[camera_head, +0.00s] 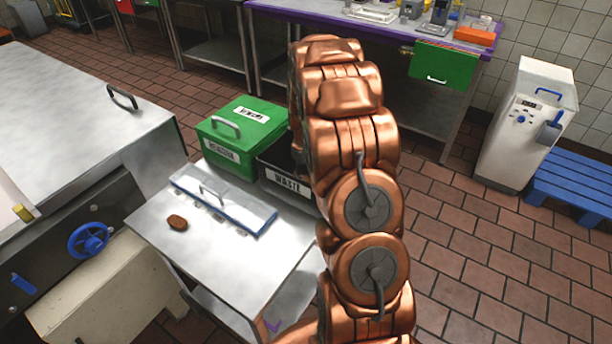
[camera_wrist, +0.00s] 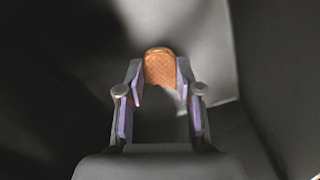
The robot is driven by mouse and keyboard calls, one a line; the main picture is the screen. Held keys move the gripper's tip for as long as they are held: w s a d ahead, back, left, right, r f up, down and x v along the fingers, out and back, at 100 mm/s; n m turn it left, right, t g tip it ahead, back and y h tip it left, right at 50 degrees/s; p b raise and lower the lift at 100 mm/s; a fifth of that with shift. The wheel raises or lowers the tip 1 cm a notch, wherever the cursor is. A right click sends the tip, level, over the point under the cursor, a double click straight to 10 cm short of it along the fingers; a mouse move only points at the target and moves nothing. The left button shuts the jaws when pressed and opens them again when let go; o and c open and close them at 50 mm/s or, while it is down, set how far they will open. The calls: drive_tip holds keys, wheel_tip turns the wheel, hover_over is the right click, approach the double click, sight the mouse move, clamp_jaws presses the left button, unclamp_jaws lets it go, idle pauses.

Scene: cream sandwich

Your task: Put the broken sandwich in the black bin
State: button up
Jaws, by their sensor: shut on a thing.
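In the wrist view my gripper (camera_wrist: 160,86) is shut on a broken sandwich (camera_wrist: 160,66), an orange-brown biscuit with a waffle pattern and an uneven near edge. It sits between the two fingertips. Dark surfaces surround it, with a lighter grey patch to the right. The black bin (camera_head: 286,184), with a WASTE label on its front, stands at the back of the steel table in the head view. My copper arm covers its right part. My gripper and the held sandwich are hidden behind the arm in the head view.
A green lidded bin (camera_head: 240,135) stands left of the black bin. A long blue-edged tray (camera_head: 222,200) lies in front of them. A brown oval biscuit (camera_head: 177,222) lies on the steel table (camera_head: 225,255), whose front is mostly clear. A large steel machine (camera_head: 70,130) stands at left.

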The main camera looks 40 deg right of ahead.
drive_tip(key=shift+f, duration=0.55)
drive_tip(key=shift+f, duration=0.1)
drive_tip(key=shift+f, duration=0.15)
drive_tip(key=o, duration=0.7)
drive_tip(key=shift+o, duration=0.2)
drive_tip(key=shift+r, duration=0.2)
